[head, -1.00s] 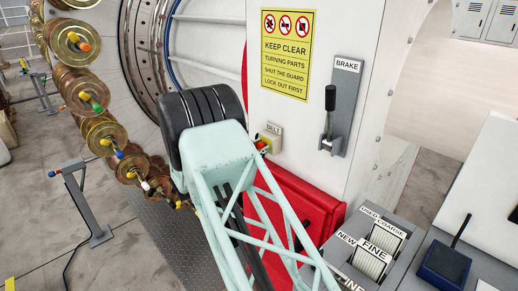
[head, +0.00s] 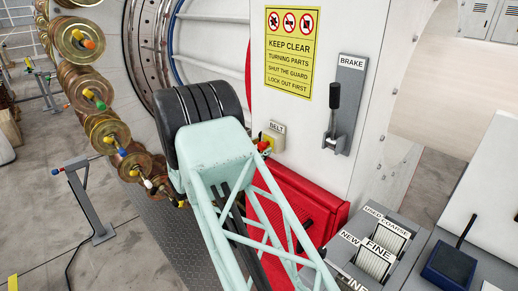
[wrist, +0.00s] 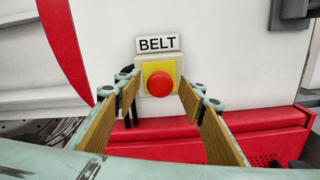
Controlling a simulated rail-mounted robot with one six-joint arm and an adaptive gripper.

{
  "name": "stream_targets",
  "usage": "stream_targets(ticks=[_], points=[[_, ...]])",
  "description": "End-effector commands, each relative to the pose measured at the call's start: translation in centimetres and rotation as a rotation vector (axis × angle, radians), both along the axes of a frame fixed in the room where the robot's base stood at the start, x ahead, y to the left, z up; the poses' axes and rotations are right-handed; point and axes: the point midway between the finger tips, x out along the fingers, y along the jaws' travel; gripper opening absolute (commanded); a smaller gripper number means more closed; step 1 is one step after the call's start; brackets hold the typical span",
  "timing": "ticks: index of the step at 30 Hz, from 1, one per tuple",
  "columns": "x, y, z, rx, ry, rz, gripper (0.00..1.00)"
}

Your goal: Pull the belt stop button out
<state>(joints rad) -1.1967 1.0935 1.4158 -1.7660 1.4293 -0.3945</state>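The belt stop button (wrist: 159,84) is a round red knob on a yellow box (wrist: 147,66) below a BELT sign (wrist: 158,43) in the wrist view. In the head view the button (head: 263,146) shows just right of my wrist, with the sign (head: 278,127) above. My gripper (wrist: 162,92) is open. Its two brown-padded fingers stand left and right of the button, with visible gaps. Nothing is held. How far the fingertips are from the panel is hard to tell. In the head view my wrist hides most of the gripper.
A red guard (head: 300,207) juts out below. Spools (head: 80,39) line the left. A stand (head: 88,205) is on the floor at left.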

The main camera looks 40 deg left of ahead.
Motion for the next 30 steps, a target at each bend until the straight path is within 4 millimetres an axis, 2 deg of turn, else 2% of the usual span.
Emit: stream_targets(ticks=[8, 14, 30], points=[[-0.3, 0.1, 0.0, 0.000, 0.000, 0.001, 0.37], [-1.5, 0.3, 0.0, 0.000, 0.001, 0.002, 0.37], [-8.7, 1.2, 0.0, 0.000, 0.000, 0.002, 0.37]])
